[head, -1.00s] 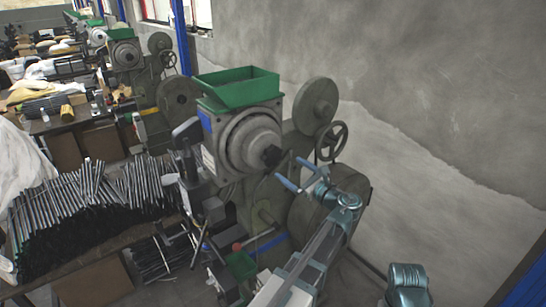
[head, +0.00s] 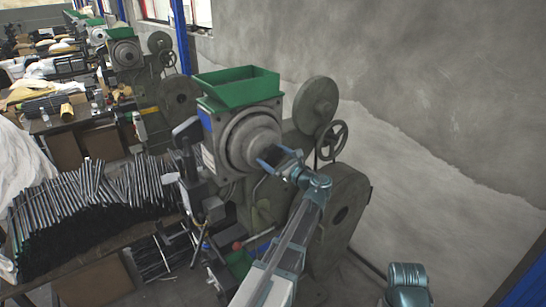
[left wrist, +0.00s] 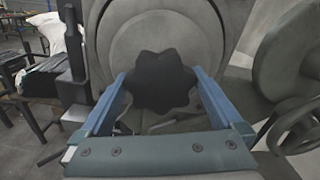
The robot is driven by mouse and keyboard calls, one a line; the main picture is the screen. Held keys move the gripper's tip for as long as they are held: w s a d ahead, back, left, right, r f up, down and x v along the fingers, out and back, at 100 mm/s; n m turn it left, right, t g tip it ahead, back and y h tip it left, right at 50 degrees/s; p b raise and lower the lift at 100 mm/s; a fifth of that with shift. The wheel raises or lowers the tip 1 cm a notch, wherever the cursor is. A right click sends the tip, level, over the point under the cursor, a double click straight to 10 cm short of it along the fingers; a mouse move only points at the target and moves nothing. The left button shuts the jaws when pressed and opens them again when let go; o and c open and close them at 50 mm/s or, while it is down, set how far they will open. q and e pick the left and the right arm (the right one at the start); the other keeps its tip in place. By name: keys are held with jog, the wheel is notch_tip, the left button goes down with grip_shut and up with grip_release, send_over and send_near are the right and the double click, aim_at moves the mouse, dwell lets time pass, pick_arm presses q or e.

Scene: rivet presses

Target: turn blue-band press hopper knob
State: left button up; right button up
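The blue-band press shows in the head view with a green hopper (head: 238,88) on top and a round grey hopper housing (head: 240,140) below it. In the left wrist view the black lobed knob (left wrist: 161,80) sits at the centre of the round plate (left wrist: 160,35). My left gripper (head: 277,158) is at the knob in the head view and mostly hides it there. In the left wrist view its two blue fingers (left wrist: 160,92) stand open on either side of the knob, with a gap showing on the left; contact on the right cannot be told. My right gripper is not in view.
A spoked handwheel (head: 332,140) and a grey flywheel (head: 315,105) stand right of the housing. A bench with a pile of dark rods (head: 85,205) lies left. Another press (head: 125,55) stands behind. A bare grey wall (head: 430,100) fills the right.

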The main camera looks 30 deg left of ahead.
pick_arm(q)
jog(key=c, duration=1.1)
jog(key=shift+o, duration=0.2)
jog(key=shift+n, duration=0.3)
jog(key=n, duration=0.5)
jog(key=shift+n, duration=0.3)
jog(key=n, duration=1)
jog(key=shift+n, duration=0.4)
jog(key=n, duration=0.4)
jog(key=shift+f+n, duration=0.1)
jog(key=shift+n, duration=0.3)
jog(key=shift+n, duration=0.3)
jog(key=shift+s, duration=0.1)
